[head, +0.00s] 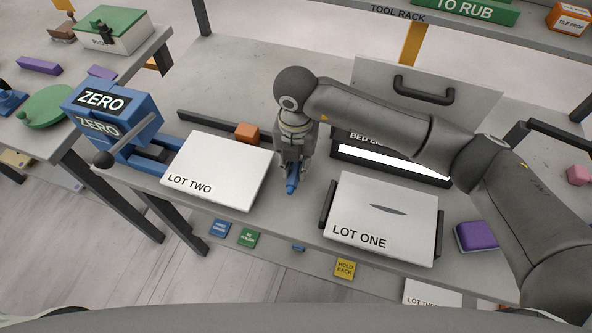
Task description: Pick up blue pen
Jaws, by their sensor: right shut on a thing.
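The blue pen (291,185) is held upright or nearly so in my right gripper (291,172), with its blue lower end showing below the fingers. The gripper points down at the table between the LOT TWO board (217,170) and the LOT ONE board (382,217). The fingers hide the upper part of the pen. I cannot tell whether the pen's tip touches the table. My left gripper is not in view.
A blue ZERO vise (117,115) stands at the left. An orange block (247,132) lies behind LOT TWO. A purple block (477,236) lies right of LOT ONE. A grey panel with a black handle (424,92) stands behind my right arm.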

